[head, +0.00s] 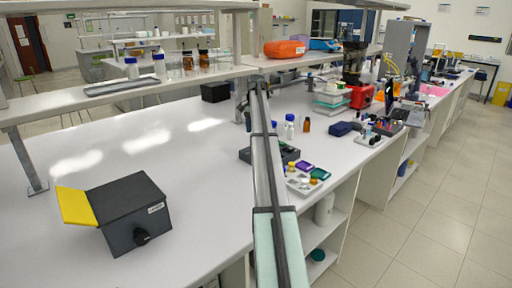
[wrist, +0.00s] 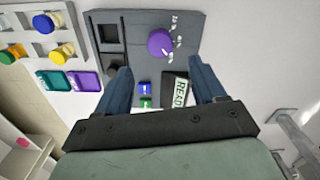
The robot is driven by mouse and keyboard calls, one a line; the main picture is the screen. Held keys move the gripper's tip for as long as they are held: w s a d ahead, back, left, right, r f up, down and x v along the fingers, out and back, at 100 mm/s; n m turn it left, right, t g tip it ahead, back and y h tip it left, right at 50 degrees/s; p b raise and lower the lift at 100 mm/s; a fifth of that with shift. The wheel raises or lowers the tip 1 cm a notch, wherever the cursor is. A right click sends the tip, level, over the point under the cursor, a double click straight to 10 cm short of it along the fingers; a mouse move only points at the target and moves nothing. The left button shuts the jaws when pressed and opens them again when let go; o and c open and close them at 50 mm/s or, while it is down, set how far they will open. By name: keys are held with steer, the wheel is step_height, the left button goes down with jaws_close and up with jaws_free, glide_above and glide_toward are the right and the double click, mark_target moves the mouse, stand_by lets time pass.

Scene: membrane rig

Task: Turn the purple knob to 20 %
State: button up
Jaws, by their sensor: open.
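The purple knob (wrist: 160,42) sits on the dark grey rig panel (wrist: 200,28) in the wrist view, with small white scale marks along its right side, too small to read. My gripper (wrist: 158,63) is open and empty. Its two dark blue fingers are spread wide, and the knob appears between and beyond their tips, apart from both. In the head view the rig (head: 287,153) is partly hidden behind my arm, and the knob cannot be made out there.
The panel also has a blue button (wrist: 145,87), a green button (wrist: 145,102) and a display (wrist: 180,93) reading "READ", partly covered. A white tray with capped vials (wrist: 40,42) and purple and teal cases lie at left. A dark box with a yellow flap (head: 130,212) stands on the bench.

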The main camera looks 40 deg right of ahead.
step_height(320, 180, down, 9)
steer(key=shift+r, duration=0.2)
steer(key=shift+c, duration=0.2)
steer(key=c, duration=1)
